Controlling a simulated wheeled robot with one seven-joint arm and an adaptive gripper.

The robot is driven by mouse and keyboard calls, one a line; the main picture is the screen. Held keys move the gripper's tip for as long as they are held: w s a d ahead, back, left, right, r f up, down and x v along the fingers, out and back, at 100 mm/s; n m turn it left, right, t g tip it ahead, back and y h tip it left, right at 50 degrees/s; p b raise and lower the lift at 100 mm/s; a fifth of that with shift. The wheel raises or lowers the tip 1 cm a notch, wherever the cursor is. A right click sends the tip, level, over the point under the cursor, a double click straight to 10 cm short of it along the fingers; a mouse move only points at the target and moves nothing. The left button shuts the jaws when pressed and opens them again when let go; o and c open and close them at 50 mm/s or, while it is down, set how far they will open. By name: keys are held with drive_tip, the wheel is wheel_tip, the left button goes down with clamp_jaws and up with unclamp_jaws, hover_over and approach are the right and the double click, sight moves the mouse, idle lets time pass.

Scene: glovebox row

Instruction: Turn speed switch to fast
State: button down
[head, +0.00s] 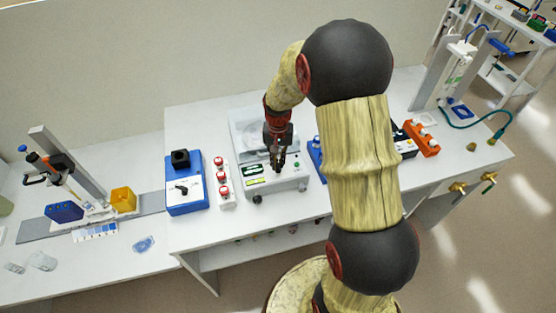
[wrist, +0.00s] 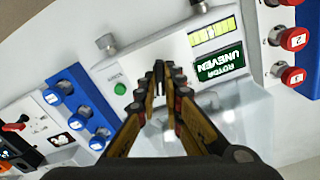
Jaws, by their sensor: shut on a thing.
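A blue box (head: 186,205) with a white front panel stands on the bench left of centre. A dark turning switch (head: 182,189) sits on that panel; its labels are too small to read, so I cannot confirm it is the speed switch. My gripper (head: 278,167) is well to the right of it, over the front of a white centrifuge-like machine (head: 285,182). In the wrist view my gripper (wrist: 160,68) has its fingers close together in front of that machine's panel. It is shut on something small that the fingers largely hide.
The machine's green display (wrist: 219,65) reads "ROTOR UNEVEN". A white strip with red knobs (head: 221,176) stands between it and the blue box. A blue block (wrist: 75,105) is on its other side. A yellow box (head: 123,199) stands farther left.

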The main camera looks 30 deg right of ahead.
drive_tip(key=shift+m, duration=0.9)
drive_tip(key=c, duration=1.9)
unclamp_jaws()
